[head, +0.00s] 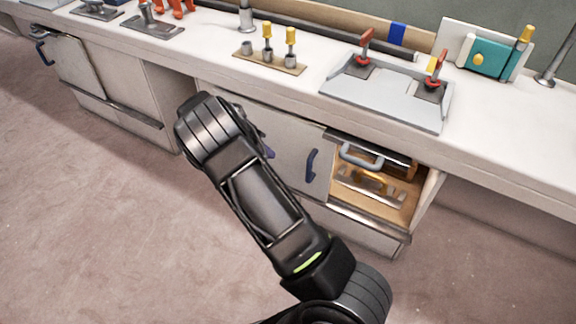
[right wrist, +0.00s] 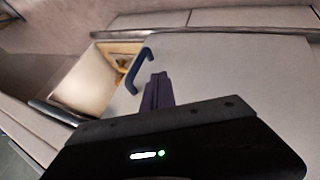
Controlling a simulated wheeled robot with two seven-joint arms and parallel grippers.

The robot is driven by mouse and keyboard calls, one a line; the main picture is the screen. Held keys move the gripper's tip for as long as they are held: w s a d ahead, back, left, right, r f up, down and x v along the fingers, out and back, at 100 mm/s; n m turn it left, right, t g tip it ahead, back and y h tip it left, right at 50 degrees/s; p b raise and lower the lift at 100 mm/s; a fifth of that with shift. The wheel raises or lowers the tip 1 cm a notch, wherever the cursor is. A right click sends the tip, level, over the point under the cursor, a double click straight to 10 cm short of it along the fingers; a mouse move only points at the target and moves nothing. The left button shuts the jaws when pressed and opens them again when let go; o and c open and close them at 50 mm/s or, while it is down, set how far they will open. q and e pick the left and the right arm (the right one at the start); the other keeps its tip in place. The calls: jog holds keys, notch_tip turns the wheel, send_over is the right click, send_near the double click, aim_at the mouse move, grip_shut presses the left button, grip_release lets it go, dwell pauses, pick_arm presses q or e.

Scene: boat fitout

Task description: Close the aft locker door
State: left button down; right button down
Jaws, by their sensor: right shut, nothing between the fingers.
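I cannot tell from the pictures whether this is the aft one. In the right wrist view the door (right wrist: 215,75) fills the right side, its handle (right wrist: 140,72) beside the opening (right wrist: 88,85). My right gripper (right wrist: 157,90) is shut and empty, its fingers in front of the door, just right of the handle. In the head view my arm mostly hides the gripper (head: 268,152). My left gripper is out of view.
Another door with a blue handle (head: 42,46) is at the far left. The counter (head: 205,45) above carries a grey panel with red clamps (head: 385,92) and a yellow-topped peg board (head: 268,60). The open bay holds several items. The floor (head: 90,220) is clear.

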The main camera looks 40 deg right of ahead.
jog(key=shift+f, duration=0.15)
